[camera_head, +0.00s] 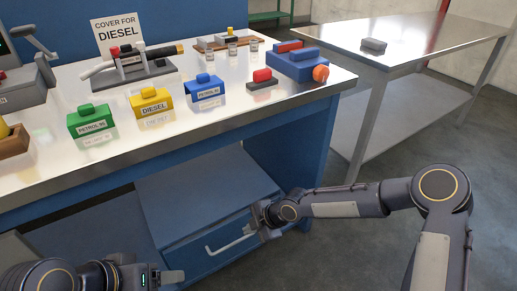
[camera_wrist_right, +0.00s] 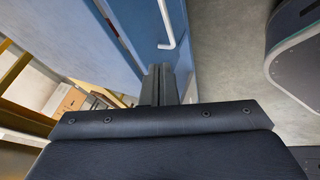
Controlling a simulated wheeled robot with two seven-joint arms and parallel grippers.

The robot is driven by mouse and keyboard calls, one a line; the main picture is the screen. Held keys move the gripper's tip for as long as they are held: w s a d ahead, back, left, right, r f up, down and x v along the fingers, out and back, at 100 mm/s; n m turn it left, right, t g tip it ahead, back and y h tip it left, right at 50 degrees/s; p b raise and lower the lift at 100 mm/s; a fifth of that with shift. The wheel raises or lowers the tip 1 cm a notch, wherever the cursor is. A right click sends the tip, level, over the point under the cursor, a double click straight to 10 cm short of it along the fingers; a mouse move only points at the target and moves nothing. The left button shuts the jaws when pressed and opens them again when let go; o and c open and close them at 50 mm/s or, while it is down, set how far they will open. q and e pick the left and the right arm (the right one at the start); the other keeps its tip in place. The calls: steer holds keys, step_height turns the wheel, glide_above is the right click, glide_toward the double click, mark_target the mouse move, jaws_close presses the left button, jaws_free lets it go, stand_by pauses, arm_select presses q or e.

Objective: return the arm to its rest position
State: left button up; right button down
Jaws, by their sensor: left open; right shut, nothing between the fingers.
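My right arm reaches in from the right in the head view, with its gripper (camera_head: 264,222) low in front of the blue bench, beside the right end of a white bar handle (camera_head: 230,243) on a blue drawer front (camera_head: 200,250). In the right wrist view the fingers (camera_wrist_right: 159,84) are together with nothing between them, and the handle (camera_wrist_right: 166,25) lies beyond their tips, apart from them. My left gripper (camera_head: 168,278) is at the bottom left of the head view, open and empty, below the bench top.
The bench (camera_head: 150,185) carries green (camera_head: 91,122), yellow (camera_head: 151,102) and blue (camera_head: 205,88) labelled blocks, plus a "COVER FOR DIESEL" sign (camera_head: 116,33). A metal side table (camera_head: 420,42) stands at right. Grey floor (camera_head: 350,230) is open around my right arm.

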steer(key=shift+d, duration=0.1)
steer(key=s+d+r+m+t+h, duration=0.1)
steer(key=s+d+r+m+h, duration=0.25)
steer(key=d+r+m, duration=0.5)
steer(key=s+d+r+m+t+h, duration=0.15)
steer(key=s+d+r+m, duration=0.35)
steer(key=d, duration=0.7)
steer(key=s+d+r+m+t+y, duration=0.1)
steer(key=s+d+r+m, duration=0.2)
steer(key=s+m, duration=0.45)
steer(key=s+d+r+m+y, duration=0.1)
steer(key=s+d+r+m, duration=0.3)
steer(key=s, duration=0.6)
step_height(320, 180, up, 26)
steer(key=a+p, duration=0.1)
steer(key=p, duration=2.5)
steer(key=shift+w+a+m, duration=0.2)
steer(key=shift+w+m, duration=0.1)
steer(key=shift+w, duration=0.05)
